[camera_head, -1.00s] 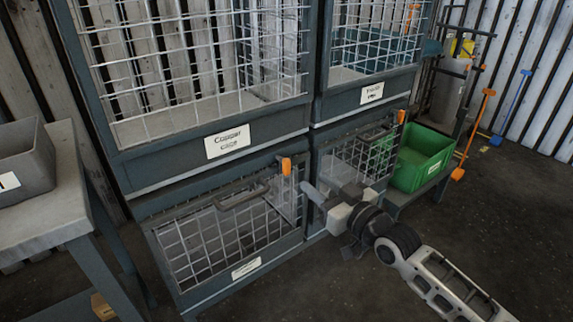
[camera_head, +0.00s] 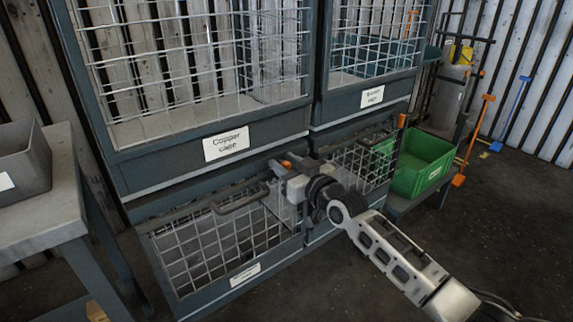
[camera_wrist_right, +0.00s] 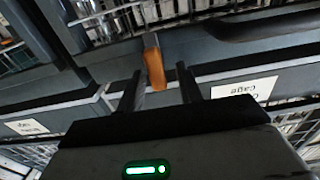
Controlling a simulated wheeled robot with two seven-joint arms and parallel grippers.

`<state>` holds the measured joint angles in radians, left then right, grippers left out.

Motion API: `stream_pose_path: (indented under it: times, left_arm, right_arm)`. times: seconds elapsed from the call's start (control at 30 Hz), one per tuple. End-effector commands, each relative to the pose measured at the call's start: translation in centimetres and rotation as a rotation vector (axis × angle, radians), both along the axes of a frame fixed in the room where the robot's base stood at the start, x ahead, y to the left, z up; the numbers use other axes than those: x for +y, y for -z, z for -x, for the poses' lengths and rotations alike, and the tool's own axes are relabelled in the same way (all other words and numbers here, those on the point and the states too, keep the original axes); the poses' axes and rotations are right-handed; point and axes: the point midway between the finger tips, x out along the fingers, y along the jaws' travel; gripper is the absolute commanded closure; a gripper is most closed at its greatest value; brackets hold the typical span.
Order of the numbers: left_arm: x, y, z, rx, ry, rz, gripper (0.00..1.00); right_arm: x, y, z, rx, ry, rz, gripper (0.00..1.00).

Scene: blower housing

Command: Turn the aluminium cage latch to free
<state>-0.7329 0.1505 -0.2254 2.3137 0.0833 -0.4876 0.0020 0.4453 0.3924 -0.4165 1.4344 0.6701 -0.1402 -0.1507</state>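The lower left cage (camera_head: 215,240), whose small front label I cannot read, has a grey bar handle (camera_head: 240,199) along its top. An orange-tipped latch (camera_head: 286,164) sits at its upper right corner, partly covered by my right gripper (camera_head: 282,172). In the right wrist view the orange latch tab (camera_wrist_right: 156,68) stands just ahead of and between the two dark fingers of the right gripper (camera_wrist_right: 159,84). The fingers are apart; I see no grip on the tab, and contact is unclear. My left gripper is not in view.
The upper left cage is labelled Copper cage (camera_head: 226,145). Another cage (camera_head: 372,97) stands to its right. A green bin (camera_head: 421,165) sits at the right. A grey table (camera_head: 45,205) with a grey bin (camera_head: 22,162) is at the left. The floor in front is free.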

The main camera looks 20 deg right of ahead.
Motion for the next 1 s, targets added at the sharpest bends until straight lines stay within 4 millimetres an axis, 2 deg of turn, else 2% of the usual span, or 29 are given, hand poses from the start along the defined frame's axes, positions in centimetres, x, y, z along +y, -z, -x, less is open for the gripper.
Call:
stream_pose_path:
  times: [0.03,0.1,0.13,0.57,1.0]
  left_arm:
    - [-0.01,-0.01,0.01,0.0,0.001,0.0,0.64]
    - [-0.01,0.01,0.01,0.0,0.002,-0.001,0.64]
    - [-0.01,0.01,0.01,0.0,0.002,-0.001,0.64]
    - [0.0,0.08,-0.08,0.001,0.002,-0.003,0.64]
    - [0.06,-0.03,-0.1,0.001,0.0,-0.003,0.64]
  right_arm:
    - [-0.01,0.01,0.02,0.0,0.0,0.0,0.78]
    - [-0.02,0.01,0.02,0.0,0.0,0.0,0.97]
    - [-0.02,0.02,0.02,0.0,0.0,0.0,1.0]
    - [-0.09,0.04,0.03,0.021,0.0,-0.054,1.0]
    - [-0.35,0.22,-0.06,0.141,0.001,-0.379,1.0]
